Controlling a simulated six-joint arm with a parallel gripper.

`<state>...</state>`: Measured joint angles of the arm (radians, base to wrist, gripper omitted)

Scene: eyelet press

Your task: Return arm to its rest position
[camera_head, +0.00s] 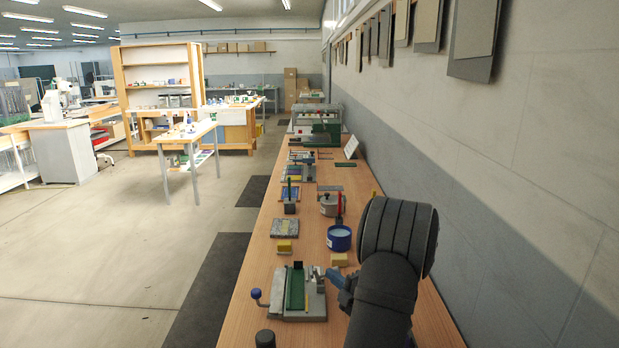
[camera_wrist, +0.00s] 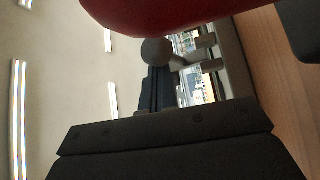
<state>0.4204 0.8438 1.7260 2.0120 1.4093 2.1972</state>
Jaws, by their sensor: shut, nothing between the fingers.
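My gripper (camera_wrist: 165,130) shows in the wrist view as dark bolted parts across the bottom; it is shut with nothing held. Its fingertips are hard to make out. In the head view my dark arm rises at the right over the bench, and I cannot make out the gripper clearly there. A grey fixture (camera_head: 299,311) with a green strip (camera_head: 295,290) and a blue-knobbed lever (camera_head: 256,294) stands on the bench left of my arm. A red rounded thing (camera_wrist: 180,14) and a grey ball (camera_wrist: 157,52) are close in the wrist view; I cannot tell what they belong to.
The long wooden bench (camera_head: 243,306) runs along the right wall. A blue round container (camera_head: 339,241), a yellow block (camera_head: 339,260) and a grey speckled plate (camera_head: 285,229) lie beyond the fixture. Dark panels (camera_head: 473,38) hang on the wall. The floor left of the bench is open.

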